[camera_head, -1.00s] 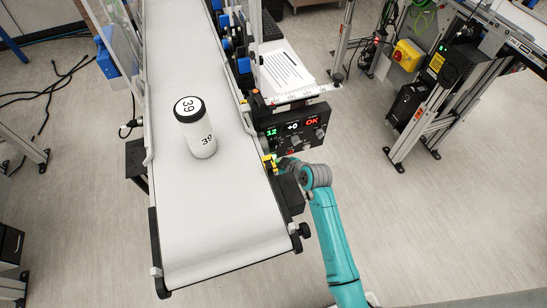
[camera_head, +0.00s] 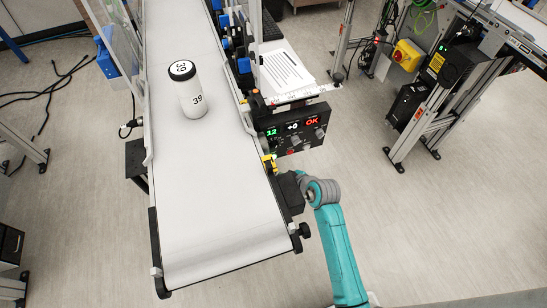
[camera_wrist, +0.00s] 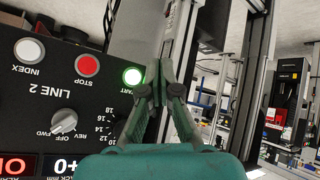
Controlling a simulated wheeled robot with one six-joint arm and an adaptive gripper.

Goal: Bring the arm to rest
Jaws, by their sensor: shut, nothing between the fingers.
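My arm (camera_head: 335,235) reaches in from the bottom right of the head view, and its grey wrist joint is at the right edge of the belt, just below the control panel (camera_head: 296,131). In the wrist view my gripper (camera_wrist: 157,66) is shut and empty. Its green fingers point past the panel face, beside the lit green START button (camera_wrist: 133,76). Whether they touch anything is hard to tell, but they look apart from it.
A white canister (camera_head: 193,97) with a black-rimmed lid marked 39 stands upright on the conveyor belt (camera_head: 215,200). The panel has a red STOP button (camera_wrist: 87,65) and a white INDEX button (camera_wrist: 29,50). Open floor (camera_head: 440,220) lies to the right.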

